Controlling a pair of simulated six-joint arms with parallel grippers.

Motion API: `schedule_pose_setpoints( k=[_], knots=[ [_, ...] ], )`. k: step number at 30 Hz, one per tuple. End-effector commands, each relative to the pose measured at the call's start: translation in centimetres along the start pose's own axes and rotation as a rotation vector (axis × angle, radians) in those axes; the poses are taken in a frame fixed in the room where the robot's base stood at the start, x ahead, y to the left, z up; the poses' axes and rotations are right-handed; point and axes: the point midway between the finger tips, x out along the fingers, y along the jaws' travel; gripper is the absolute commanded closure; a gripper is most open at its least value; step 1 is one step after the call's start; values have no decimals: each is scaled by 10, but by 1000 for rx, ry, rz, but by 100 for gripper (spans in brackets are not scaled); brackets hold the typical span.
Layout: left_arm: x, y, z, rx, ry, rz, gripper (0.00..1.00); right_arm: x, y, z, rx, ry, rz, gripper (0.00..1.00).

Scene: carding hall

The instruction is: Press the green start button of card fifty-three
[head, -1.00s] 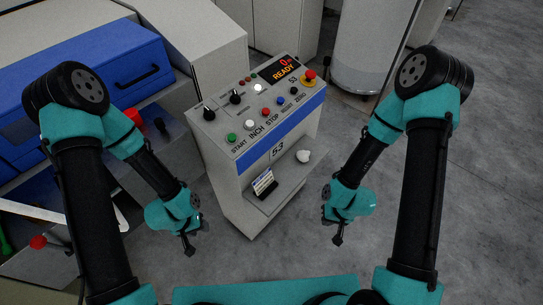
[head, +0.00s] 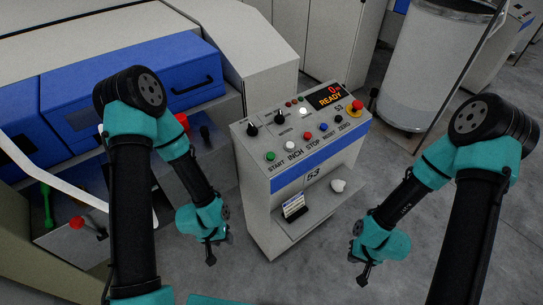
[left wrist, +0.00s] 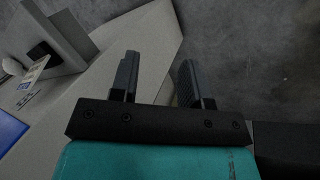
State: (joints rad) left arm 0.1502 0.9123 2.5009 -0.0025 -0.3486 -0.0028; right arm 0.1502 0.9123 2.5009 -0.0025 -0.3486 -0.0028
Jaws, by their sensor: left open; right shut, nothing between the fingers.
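The control console of card 53 (head: 290,182) stands upright in the middle of the head view, with "53" on its front. Its green start button (head: 271,156) is at the left end of the button row, above the word START. The display (head: 328,97) reads READY. My left gripper (head: 210,258) hangs in front and to the left of the console, below the panel and apart from the button. Its fingers (left wrist: 155,80) are open and empty in the left wrist view. My right gripper (head: 363,278) is shut and empty, right of the console's base.
White, red, blue and black buttons sit beside the start button. A red emergency knob (head: 355,107) is at the panel's right end. A shelf (head: 316,214) with a small card (head: 294,206) juts from the console front.

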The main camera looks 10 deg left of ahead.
Motion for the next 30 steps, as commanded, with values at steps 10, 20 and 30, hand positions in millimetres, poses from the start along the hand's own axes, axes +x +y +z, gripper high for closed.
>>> schedule_pose_setpoints(
  k=[10,20,30],
  knots=[
    [0,0,0,0,0,0,71,0,0,0,0,0,0,100],
    [0,0,0,0,0,0,100,0,0,0,0,0,0,100],
    [0,0,0,0,0,0,100,0,0,0,0,0,0,100]
  ],
)
